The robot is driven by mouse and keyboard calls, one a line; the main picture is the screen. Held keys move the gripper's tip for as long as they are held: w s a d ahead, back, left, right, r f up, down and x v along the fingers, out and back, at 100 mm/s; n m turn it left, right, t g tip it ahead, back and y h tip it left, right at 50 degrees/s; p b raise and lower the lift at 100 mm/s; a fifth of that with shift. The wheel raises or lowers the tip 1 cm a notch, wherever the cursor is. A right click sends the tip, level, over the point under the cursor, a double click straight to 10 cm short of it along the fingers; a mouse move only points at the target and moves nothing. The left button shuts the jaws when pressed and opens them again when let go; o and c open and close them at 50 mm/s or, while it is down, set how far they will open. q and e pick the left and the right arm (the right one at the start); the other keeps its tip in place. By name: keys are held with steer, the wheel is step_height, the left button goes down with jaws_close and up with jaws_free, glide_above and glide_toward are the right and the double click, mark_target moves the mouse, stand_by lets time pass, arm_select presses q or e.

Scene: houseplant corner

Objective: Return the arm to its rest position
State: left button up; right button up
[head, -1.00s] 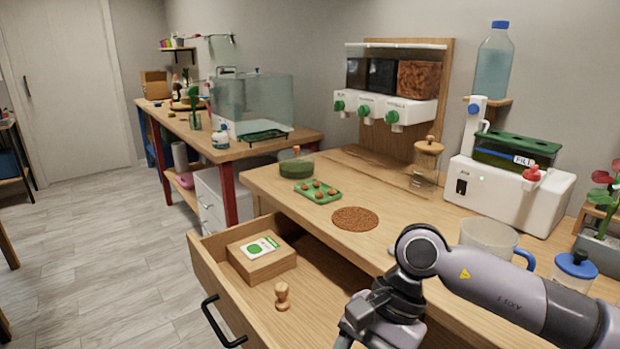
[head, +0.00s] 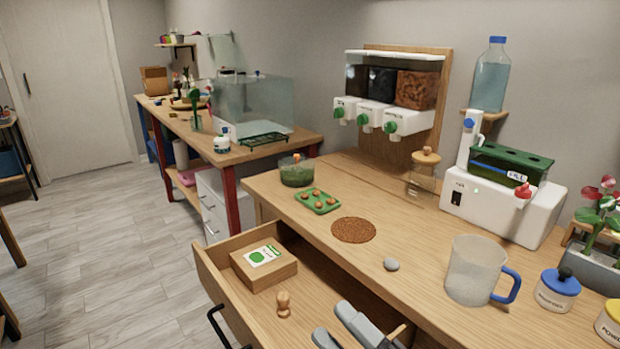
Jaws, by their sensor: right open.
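My right gripper (head: 345,334) shows at the bottom edge of the head view, over the right part of the open drawer (head: 219,285). Its two grey fingers are apart, with nothing seen between them. Most of the gripper and its arm are out of the picture. My left gripper is not in view. In the drawer lie a small wooden stamp-like piece (head: 283,304) and a wooden box (head: 266,270) with a green-and-white packet (head: 263,255) on top. The gripper is to the right of both and apart from them.
On the bench are a brown round mat (head: 353,230), a grey pebble (head: 391,264), a clear jug (head: 472,270) with a blue handle, a green tray (head: 318,201) and a blue-lidded jar (head: 557,290). A white machine (head: 500,204) stands behind. The front middle is mostly clear.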

steer(key=s+d+f+m+g+h+p, duration=0.1)
steer(key=s+d+f+m+h, duration=0.3)
steer(key=f+m, duration=0.3)
steer(key=s+d+f+m+g+h+p, duration=0.1)
steer(key=s+d+f+m+g+h, duration=0.1)
steer(key=s+d+f+m+h, duration=0.3)
steer(key=s+d+f+m+g+h+p, duration=0.1)
steer(key=s+d+f+m+g+h, duration=0.1)
steer(key=s+d+f+m+h, duration=0.2)
steer(key=d+f+m+h, duration=0.1)
steer(key=d+f+m, duration=0.2)
steer(key=f+m, duration=0.2)
steer(key=shift+s+f+m, duration=0.15)
steer(key=shift+f+m, duration=0.25)
steer(key=shift+f, duration=0.35)
